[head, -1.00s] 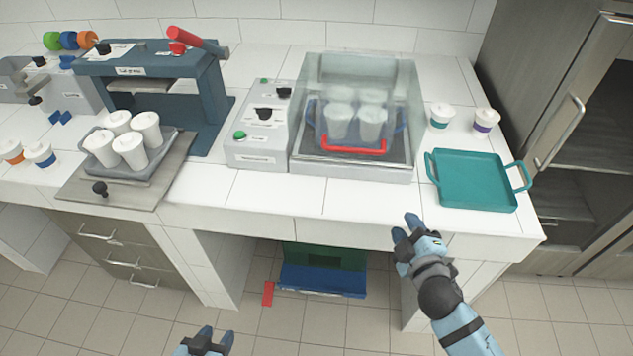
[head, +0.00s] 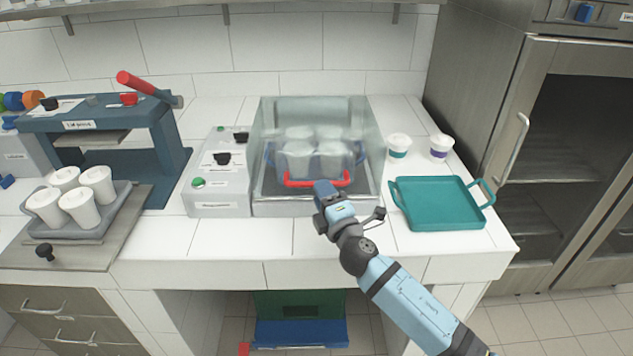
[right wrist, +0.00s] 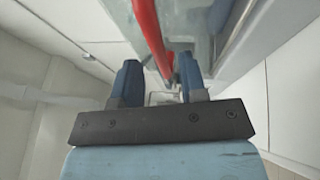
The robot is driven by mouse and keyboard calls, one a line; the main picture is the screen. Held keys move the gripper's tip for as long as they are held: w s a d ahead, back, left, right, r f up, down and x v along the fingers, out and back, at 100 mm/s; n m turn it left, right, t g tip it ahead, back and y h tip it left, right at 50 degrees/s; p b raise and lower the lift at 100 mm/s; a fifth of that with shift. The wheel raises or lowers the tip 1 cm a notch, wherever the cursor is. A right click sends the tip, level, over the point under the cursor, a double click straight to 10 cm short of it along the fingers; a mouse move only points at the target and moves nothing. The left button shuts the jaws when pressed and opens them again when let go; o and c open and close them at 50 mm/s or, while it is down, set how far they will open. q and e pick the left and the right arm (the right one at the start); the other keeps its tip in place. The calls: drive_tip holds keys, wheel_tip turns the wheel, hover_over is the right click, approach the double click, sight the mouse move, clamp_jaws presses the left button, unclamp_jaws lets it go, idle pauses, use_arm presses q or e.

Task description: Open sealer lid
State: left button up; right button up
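The sealer (head: 262,205) is a grey box with a transparent lid (head: 266,130) that is closed. A red handle (head: 300,184) runs along the lid's lower front, and several white cups (head: 298,160) show blurred through the lid. My right gripper (head: 327,188) is at the right part of this handle. In the right wrist view, the two blue fingers of my right gripper (right wrist: 157,80) stand apart, and the red handle (right wrist: 148,40) runs between or just beyond their tips. I cannot tell whether they touch it. My left gripper is out of view.
A control box (head: 215,185) with a green button adjoins the sealer on the left. A teal tray (head: 437,205) and two lidded cups (head: 441,148) (head: 398,145) lie to the right. Cups on a grey tray (head: 88,232) stand far left. The counter in front of the sealer is clear.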

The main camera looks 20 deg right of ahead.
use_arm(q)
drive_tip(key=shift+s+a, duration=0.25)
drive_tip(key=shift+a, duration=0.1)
use_arm(e)
drive_tip(key=shift+x, duration=1.75)
clamp_jaws()
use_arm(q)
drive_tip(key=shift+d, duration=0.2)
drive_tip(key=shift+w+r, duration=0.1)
